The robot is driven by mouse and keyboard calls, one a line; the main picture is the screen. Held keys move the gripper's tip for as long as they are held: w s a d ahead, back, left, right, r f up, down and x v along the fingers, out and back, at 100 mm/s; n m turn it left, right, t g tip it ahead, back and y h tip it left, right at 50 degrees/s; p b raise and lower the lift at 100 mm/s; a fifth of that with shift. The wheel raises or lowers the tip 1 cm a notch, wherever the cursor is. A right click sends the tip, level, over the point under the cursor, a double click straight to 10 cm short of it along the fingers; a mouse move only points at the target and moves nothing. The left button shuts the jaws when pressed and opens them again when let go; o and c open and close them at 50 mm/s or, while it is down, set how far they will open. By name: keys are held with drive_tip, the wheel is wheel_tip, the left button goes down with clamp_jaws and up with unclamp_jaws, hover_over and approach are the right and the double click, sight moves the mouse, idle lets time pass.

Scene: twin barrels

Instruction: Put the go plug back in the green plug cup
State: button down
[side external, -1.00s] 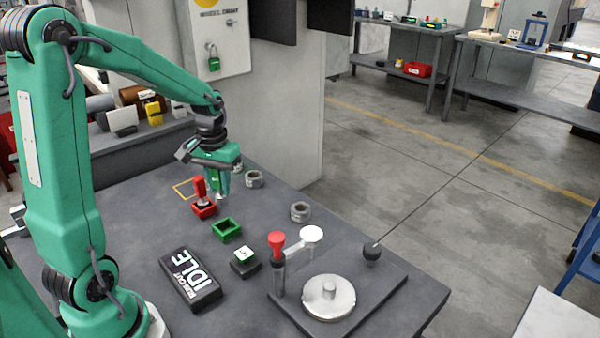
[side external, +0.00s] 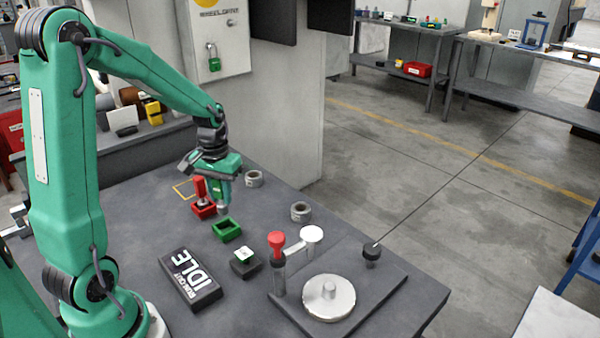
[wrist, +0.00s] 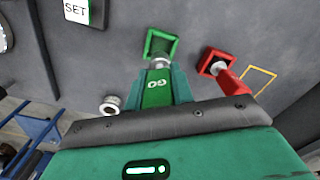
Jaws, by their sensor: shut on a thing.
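My gripper (side external: 223,186) is shut on the go plug (wrist: 157,90), a green handle marked GO with a metal tip. The plug points down, above the table. The green plug cup (side external: 227,230) is a square open cup on the table. In the side view, the metal tip is just behind and above the cup's far edge. In the wrist view, the tip overlaps the near rim of the green cup (wrist: 160,44). I cannot tell the exact height of the tip. The cup's inside looks empty.
A red plug (side external: 200,188) stands in a red cup (side external: 204,210) just left of the green cup. A SET block (side external: 244,262), an IDLE sign (side external: 191,279) and a lever fixture (side external: 328,298) stand nearer the camera.

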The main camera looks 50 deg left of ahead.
sight(222, 203)
drive_tip(key=shift+f, duration=1.5)
drive_tip(key=shift+f, duration=1.7)
idle(0.9)
drive_tip(key=c, duration=1.1)
unclamp_jaws()
drive_tip(key=shift+r, duration=0.1)
drive_tip(key=shift+r, duration=3.85)
